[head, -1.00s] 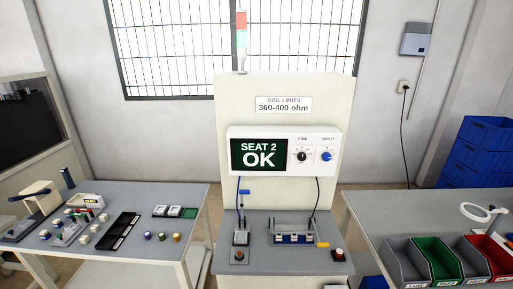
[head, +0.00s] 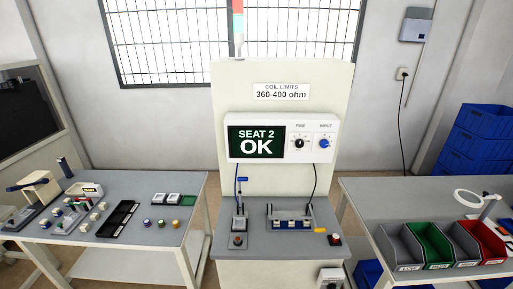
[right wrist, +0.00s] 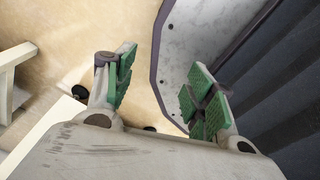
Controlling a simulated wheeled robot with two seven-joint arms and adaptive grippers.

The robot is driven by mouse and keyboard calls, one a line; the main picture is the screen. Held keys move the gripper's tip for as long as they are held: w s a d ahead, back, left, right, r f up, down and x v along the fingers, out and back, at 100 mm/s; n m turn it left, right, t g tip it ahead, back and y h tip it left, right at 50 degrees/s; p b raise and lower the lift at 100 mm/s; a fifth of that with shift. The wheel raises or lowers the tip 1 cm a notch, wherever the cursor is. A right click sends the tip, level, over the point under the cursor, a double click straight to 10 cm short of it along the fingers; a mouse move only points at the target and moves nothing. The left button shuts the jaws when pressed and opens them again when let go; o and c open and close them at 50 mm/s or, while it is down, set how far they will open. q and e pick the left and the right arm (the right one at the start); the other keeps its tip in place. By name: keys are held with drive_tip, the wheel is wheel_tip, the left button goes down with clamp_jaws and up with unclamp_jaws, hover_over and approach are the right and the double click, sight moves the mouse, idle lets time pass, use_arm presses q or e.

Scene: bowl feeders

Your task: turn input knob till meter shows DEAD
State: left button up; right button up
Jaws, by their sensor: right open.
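The meter (head: 284,137) is a white box on the upright panel of the test station. Its dark green screen (head: 257,144) reads "SEAT 2 OK". The blue input knob (head: 324,143) is at the right end of the meter face, under the label INPUT. A black knob (head: 299,143) sits to its left under another small label. My right gripper (right wrist: 156,92) shows only in the right wrist view. Its green-padded fingers are apart with nothing between them, and it is away from the meter. My left gripper is not in view.
Below the meter is a grey bench top (head: 257,243) with a small fixture, a seat block (head: 291,222) and red buttons. A parts table (head: 180,186) stands left. A right table (head: 385,190) holds grey, green and red bins (head: 433,244). Floor gaps separate them.

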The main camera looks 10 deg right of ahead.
drive_tip(key=shift+w+d, duration=0.1)
drive_tip(key=shift+d, duration=0.05)
idle(0.3)
drive_tip(key=w+a+r+t, duration=0.1)
drive_tip(key=w+a+r, duration=0.1)
drive_tip(key=w+r, duration=0.85)
drive_tip(key=w+a+r, duration=0.2)
drive_tip(key=w+r, duration=0.8)
drive_tip(key=w, duration=0.2)
drive_tip(key=w+d+r+t+b, duration=0.1)
drive_tip(key=w+r, duration=0.2)
drive_tip(key=r, duration=0.7)
drive_tip(key=w+r+t, duration=0.1)
drive_tip(key=w+r, duration=0.2)
drive_tip(key=r, duration=0.6)
drive_tip(key=w+d+r+n+t+h, duration=0.1)
drive_tip(key=w+d+r+n+t, duration=0.3)
drive_tip(key=r, duration=0.9)
drive_tip(key=w+d+r+n+t+h, duration=0.1)
drive_tip(key=w+d+r+n+t, duration=0.4)
drive_tip(key=w+d+r+n, duration=0.4)
drive_tip(key=w+d+r+n+t+h, duration=0.2)
drive_tip(key=w+d+r+n+t, duration=0.2)
drive_tip(key=w+r+n, duration=0.5)
drive_tip(key=w+d+r, duration=0.2)
drive_tip(key=w+r, duration=0.2)
drive_tip(key=r, duration=0.5)
drive_tip(key=shift+d+r+n+t+b, duration=0.25)
drive_tip(key=shift+d+n+t+b, duration=0.05)
drive_tip(key=shift+d, duration=0.1)
